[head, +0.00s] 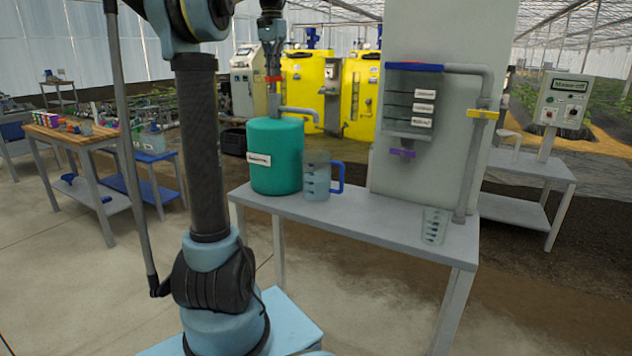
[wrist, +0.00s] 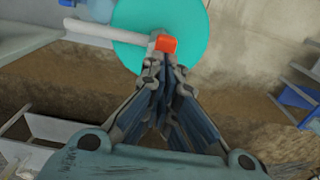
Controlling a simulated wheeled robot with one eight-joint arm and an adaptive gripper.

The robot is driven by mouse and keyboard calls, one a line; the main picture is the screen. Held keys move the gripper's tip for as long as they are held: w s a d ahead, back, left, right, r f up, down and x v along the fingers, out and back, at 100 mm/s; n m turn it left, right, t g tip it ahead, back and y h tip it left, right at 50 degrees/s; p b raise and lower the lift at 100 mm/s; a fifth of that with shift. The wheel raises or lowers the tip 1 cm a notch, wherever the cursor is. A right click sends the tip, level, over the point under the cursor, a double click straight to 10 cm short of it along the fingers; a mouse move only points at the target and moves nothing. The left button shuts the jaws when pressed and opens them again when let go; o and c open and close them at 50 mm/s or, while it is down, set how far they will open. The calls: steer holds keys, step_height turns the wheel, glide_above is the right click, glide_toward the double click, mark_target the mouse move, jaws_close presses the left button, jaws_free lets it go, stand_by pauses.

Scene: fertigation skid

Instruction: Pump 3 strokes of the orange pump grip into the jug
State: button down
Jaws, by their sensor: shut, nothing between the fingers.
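The orange pump grip (head: 273,78) tops a pump on a teal drum (head: 276,160) on the grey table. In the wrist view the orange grip (wrist: 169,44) lies just beyond my fingertips, over the teal drum (wrist: 130,50). My gripper (head: 272,68) points down directly above the grip, its fingers shut and empty. My gripper also shows in the wrist view (wrist: 160,62). I cannot tell whether the tips touch the grip. A grey spout (head: 300,111) reaches right from the pump. The clear jug (head: 317,182) with a blue handle stands right of the drum, below the spout's end.
A clear measuring beaker (head: 435,226) stands at the right of the grey table (head: 380,232). A tall grey panel (head: 430,150) with a pipe (head: 468,150) and yellow valve (head: 482,114) rises behind. A wooden table (head: 50,135) with small items is at the left.

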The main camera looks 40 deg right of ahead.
steer(key=shift+f, duration=1.3)
steer(key=shift+r, duration=2.85)
steer(key=shift+f, duration=0.1)
steer(key=shift+f, duration=0.35)
steer(key=shift+f, duration=0.35)
